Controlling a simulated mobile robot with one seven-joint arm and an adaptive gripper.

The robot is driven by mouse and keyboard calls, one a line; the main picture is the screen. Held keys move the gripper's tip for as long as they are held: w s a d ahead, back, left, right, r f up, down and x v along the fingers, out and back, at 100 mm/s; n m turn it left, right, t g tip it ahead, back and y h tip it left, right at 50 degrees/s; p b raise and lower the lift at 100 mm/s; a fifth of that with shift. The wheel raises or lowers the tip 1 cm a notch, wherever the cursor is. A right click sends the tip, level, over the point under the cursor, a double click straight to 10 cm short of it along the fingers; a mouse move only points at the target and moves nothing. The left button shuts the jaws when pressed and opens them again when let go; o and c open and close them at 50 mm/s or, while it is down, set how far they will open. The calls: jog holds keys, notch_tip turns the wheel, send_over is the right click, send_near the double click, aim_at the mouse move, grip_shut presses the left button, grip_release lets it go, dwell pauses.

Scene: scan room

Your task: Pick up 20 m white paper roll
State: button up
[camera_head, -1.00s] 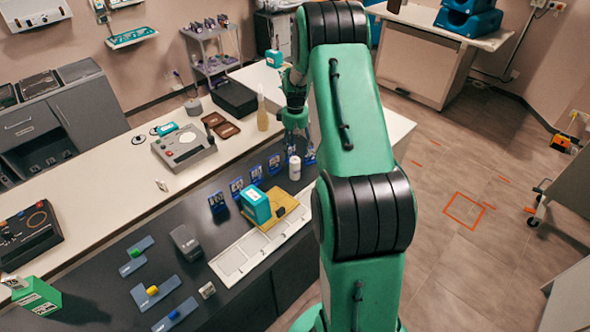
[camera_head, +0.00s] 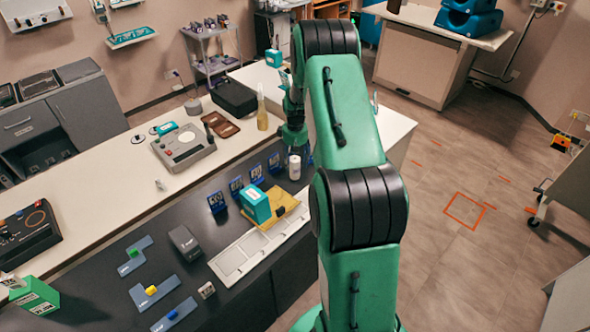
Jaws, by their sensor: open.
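A small white upright cylinder (camera_head: 294,167), which looks like the white paper roll, stands on the dark counter (camera_head: 215,255) near its back edge. No label can be read on it. My gripper (camera_head: 297,148) is just behind and above the cylinder in the picture, at the end of my green arm. It is open with nothing visible in it. My arm hides part of the area to its right, and whether the fingers touch the cylinder cannot be told.
Several blue card holders (camera_head: 236,188) stand in a row left of the cylinder. A teal box (camera_head: 255,204) sits on a yellow tray (camera_head: 291,206), beside a white divided tray (camera_head: 230,262). A tall yellowish bottle (camera_head: 262,115) stands behind on the white ledge.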

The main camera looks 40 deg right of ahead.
aim_at(295, 169)
jog(key=shift+f, duration=0.15)
jog(key=shift+w+d+f+b, duration=0.1)
jog(key=shift+f+b, duration=0.1)
jog(key=shift+f, duration=1.1)
jog(key=shift+w+f+b, duration=0.1)
jog(key=shift+f+b, duration=0.1)
jog(key=shift+f, duration=1.05)
jog(key=shift+c, duration=0.6)
jog(key=c, duration=1.2)
